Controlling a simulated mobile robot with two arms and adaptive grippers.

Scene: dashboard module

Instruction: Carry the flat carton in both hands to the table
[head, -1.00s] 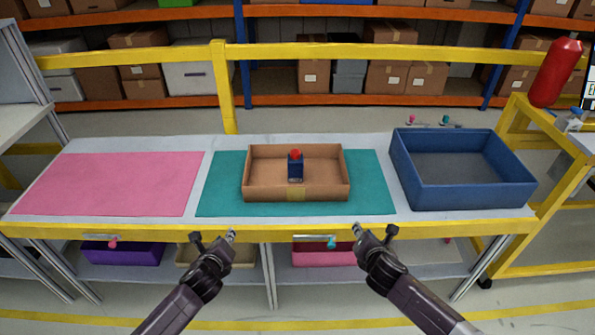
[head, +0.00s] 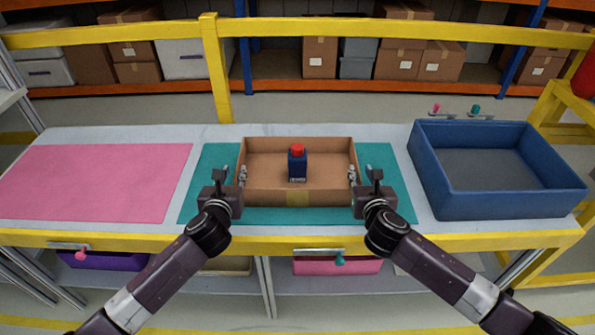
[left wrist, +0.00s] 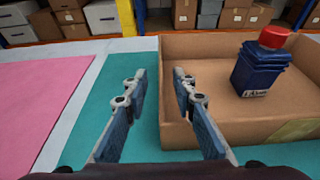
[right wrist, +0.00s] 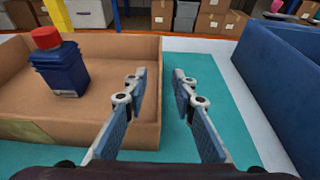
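The flat carton (head: 297,198) is an open, shallow brown box on the teal mat (head: 205,205) of the workbench. A dark blue bottle with a red cap (head: 297,164) stands upright inside it. My left gripper (head: 242,175) is at the carton's left wall, with its two fingers apart on either side of that wall in the left wrist view (left wrist: 158,85). My right gripper (head: 352,175) is at the right wall, its fingers apart with the wall between them in the right wrist view (right wrist: 158,85). Whether any finger touches the carton is unclear.
A pink mat (head: 95,180) lies bare on the left of the workbench. A blue bin (head: 497,200) stands to the right of the carton. A yellow rail (head: 310,48) and shelves with boxes are behind. Bins sit under the workbench.

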